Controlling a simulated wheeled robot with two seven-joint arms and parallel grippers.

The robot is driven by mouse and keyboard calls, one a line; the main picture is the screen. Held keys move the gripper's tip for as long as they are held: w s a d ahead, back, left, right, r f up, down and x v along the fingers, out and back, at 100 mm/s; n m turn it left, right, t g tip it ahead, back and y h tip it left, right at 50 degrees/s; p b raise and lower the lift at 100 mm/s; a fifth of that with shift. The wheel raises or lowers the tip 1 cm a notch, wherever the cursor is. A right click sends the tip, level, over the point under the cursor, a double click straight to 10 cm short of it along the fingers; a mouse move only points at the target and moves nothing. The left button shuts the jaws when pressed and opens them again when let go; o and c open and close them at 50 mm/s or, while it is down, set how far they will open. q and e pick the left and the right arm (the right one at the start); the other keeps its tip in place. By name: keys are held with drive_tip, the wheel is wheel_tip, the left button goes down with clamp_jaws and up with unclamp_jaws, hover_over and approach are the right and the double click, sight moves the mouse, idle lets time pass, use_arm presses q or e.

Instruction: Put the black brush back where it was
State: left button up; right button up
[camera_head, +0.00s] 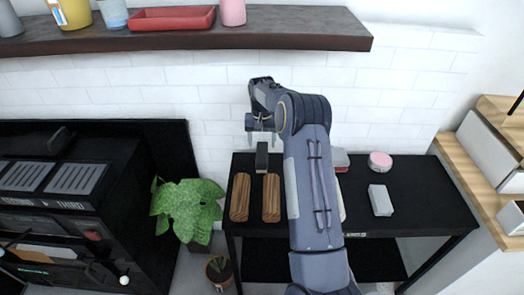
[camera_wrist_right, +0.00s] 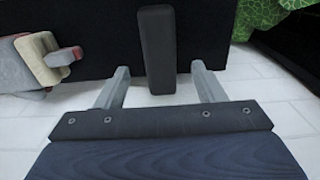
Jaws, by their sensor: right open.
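The black brush (camera_head: 262,158) is a dark block at the back left of the black table (camera_head: 415,185). My right gripper (camera_head: 260,140) is directly above it with its fingers apart. In the right wrist view, the brush (camera_wrist_right: 157,45) lies in line with the gap between the open fingers (camera_wrist_right: 160,68). Its near end reaches between them, with clear space on both sides, so it is not gripped. I cannot tell whether its underside touches the table. My left gripper is not in view.
Two brown wooden blocks (camera_head: 240,197) (camera_head: 271,198) lie just in front of the brush. A pink-topped round container (camera_head: 380,160) and a grey block (camera_head: 381,200) are at right. A leafy plant (camera_head: 188,208) stands left; a dark shelf (camera_head: 290,29) hangs above.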

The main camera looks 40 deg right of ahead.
sight(262, 153)
wheel_tip(262, 153, up, 5)
drive_tip(key=s+a+r+n+y, duration=0.2)
drive_tip(key=s+a+r, duration=0.4)
drive_tip(key=s+a, duration=0.45)
drive_tip(key=s+a+r+n+t+y, duration=0.1)
drive_tip(key=s+a+n+t, duration=0.1)
drive_tip(key=s+a, duration=0.6)
drive_tip(key=s+a+r+n+t, duration=0.1)
drive_tip(key=s+a+n+t, duration=0.1)
drive_tip(key=s+a, duration=0.7)
drive_tip(key=s+t, duration=0.1)
drive_tip(key=s, duration=0.5)
drive_tip(key=shift+r+t+y, duration=0.3)
drive_tip(key=shift+y, duration=0.1)
drive_tip(key=shift+s, duration=0.1)
